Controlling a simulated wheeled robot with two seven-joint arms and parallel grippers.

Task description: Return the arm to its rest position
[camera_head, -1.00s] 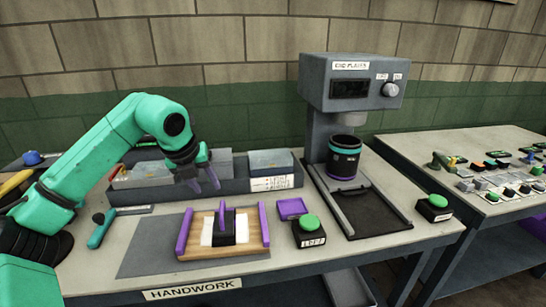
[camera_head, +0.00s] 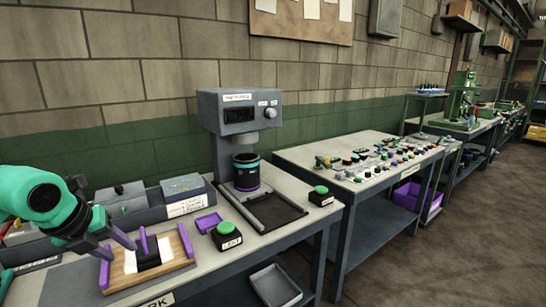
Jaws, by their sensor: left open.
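My left arm, teal with a dark wrist, comes in from the left edge of the head view. Its left gripper (camera_head: 112,246) is open, with purple-grey fingers and nothing seen between them. It is in front of the grey bins and close to the left side of a wooden board (camera_head: 172,257) with purple side rails and a dark block with a purple upright. I cannot tell whether the fingers touch the board. My right gripper is not in view.
A grey machine (camera_head: 226,130) with a dark, banded cup (camera_head: 246,172) stands at the back of the bench. Green buttons (camera_head: 227,234), a purple tray (camera_head: 208,223) and grey bins (camera_head: 182,187) are nearby. A second table (camera_head: 345,183) holds many small parts.

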